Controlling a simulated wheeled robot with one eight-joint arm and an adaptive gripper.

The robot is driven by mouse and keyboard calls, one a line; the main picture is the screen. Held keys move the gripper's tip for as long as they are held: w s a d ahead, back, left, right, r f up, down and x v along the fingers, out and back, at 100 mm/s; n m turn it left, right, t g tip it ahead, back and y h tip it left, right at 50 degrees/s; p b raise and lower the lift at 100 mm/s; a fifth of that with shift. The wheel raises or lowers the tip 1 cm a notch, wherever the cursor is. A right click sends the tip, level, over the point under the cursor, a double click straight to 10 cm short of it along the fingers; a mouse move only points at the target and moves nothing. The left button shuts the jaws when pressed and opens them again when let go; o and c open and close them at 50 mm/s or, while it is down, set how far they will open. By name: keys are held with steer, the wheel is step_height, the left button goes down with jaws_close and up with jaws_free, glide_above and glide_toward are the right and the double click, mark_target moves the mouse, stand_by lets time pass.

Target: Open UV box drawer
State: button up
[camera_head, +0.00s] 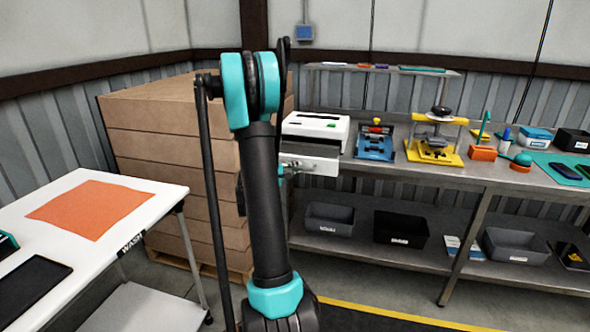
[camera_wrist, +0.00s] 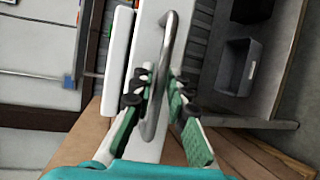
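In the wrist view the white drawer front (camera_wrist: 152,30) carries a long grey bar handle (camera_wrist: 167,55). My gripper (camera_wrist: 161,82) has one finger on each side of the handle. The fingers are apart, with gaps showing beside the bar; firm contact is not visible. In the head view my gripper is mostly hidden behind my arm.
A stack of cartons (camera_head: 160,130) stands left of the bench. A white table (camera_head: 150,200) with an orange sheet is at the left. Grey bins (camera_head: 330,218) sit on the lower shelf. Blue and yellow presses (camera_head: 433,152) stand right of the box.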

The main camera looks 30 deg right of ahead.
steer(key=shift+o, duration=1.2)
steer(key=v, duration=1.2)
steer(key=shift+f, duration=0.1)
